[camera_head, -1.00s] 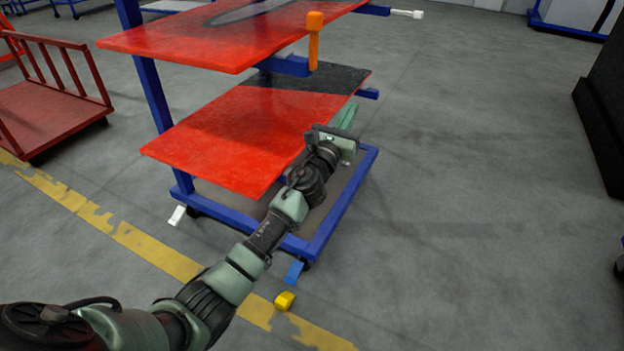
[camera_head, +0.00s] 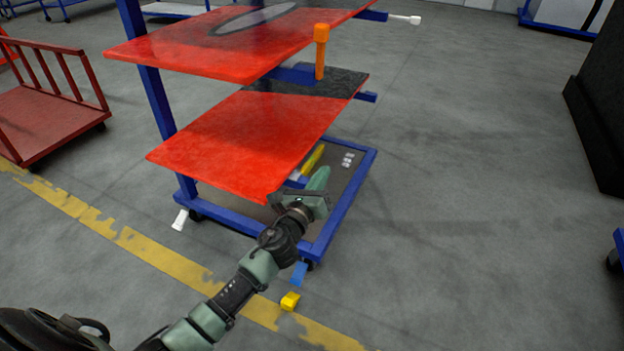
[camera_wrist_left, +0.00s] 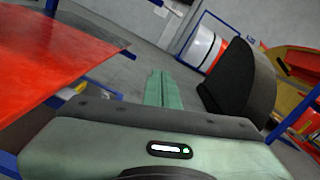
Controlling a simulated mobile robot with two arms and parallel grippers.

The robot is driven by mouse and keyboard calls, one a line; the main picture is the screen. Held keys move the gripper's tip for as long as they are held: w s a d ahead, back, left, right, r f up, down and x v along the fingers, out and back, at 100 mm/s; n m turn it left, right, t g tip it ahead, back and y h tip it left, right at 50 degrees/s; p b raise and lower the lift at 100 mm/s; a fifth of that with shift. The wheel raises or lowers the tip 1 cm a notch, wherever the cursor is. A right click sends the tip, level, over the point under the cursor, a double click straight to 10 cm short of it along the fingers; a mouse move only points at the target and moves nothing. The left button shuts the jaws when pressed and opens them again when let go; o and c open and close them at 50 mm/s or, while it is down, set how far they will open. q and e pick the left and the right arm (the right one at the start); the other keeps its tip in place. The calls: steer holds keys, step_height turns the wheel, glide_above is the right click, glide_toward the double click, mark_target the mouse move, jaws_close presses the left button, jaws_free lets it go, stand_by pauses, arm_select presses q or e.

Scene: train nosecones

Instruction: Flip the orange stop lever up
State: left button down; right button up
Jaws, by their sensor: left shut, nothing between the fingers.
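The orange stop lever (camera_head: 320,50) stands upright at the end of a blue bar, at the right side of the upper red panel (camera_head: 190,48). Its orange head is at the top. My left gripper (camera_head: 321,176) is shut and empty, below and apart from the lever, in front of the lower red panel's right side and over the cart base. In the left wrist view the green fingers (camera_wrist_left: 160,88) lie together. The lever is not clear in that view. My right gripper is not in view.
The lower red panel (camera_head: 235,130) sits on the blue rack just left of my gripper. The rack's blue base frame (camera_head: 345,205) lies below. A red cart (camera_head: 50,110) stands at the left and a dark block (camera_head: 605,100) at the right. The grey floor between rack and block is clear.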

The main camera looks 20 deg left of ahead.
arm_select(q)
steer(key=shift+s+a+f+n, duration=0.25)
steer(key=shift+s+f+n, duration=0.05)
steer(key=shift+f, duration=0.4)
